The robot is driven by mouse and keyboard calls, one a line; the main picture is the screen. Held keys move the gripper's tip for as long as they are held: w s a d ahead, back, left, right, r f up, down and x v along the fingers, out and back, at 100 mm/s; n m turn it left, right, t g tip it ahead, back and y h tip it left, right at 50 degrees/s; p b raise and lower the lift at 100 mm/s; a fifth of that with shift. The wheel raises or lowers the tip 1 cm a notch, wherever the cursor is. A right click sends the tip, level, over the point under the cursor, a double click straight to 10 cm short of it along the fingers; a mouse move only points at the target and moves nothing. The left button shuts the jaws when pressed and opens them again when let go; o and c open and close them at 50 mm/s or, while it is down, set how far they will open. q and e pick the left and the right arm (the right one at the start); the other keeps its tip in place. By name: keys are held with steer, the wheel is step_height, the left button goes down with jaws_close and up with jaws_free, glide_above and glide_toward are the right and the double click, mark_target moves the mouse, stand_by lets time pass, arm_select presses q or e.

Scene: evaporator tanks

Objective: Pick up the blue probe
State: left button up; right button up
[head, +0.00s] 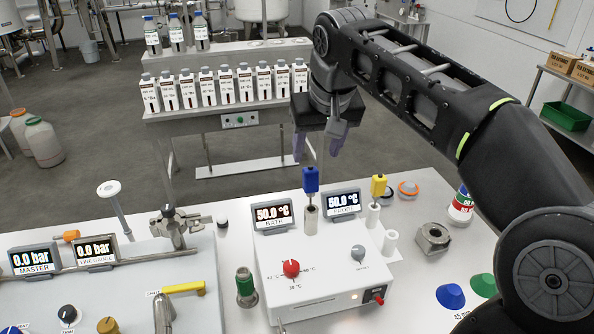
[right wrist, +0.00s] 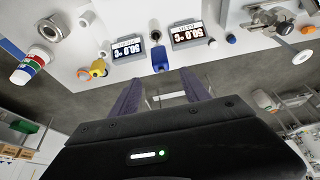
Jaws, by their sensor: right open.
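The blue probe (head: 311,180) stands upright in a white holder tube (head: 311,218) on the white box with the two 50.0 °C displays. My right gripper (head: 318,146) points down, open and empty, a little above and behind the probe. In the right wrist view the blue probe (right wrist: 159,60) shows just beyond the gap between my open fingers (right wrist: 160,86), apart from them. My left gripper is not in view.
A yellow probe (head: 378,187) stands right of the blue one. The BATH display (head: 273,213) and PROBE display (head: 342,203) flank it. A metal nut-shaped block (head: 432,239), blue cone (head: 450,296) and green cone (head: 483,285) lie right. A bottle rack (head: 235,112) stands behind.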

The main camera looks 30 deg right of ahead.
mark_target(311, 170)
steer(key=shift+x, duration=1.15)
steer(key=shift+s+f, duration=0.1)
steer(key=shift+s, duration=0.05)
steer(key=shift+p+x, duration=0.6)
steer(key=shift+x, duration=2)
steer(key=shift+a, duration=0.2)
steer(key=shift+c, duration=0.2)
jaws_close()
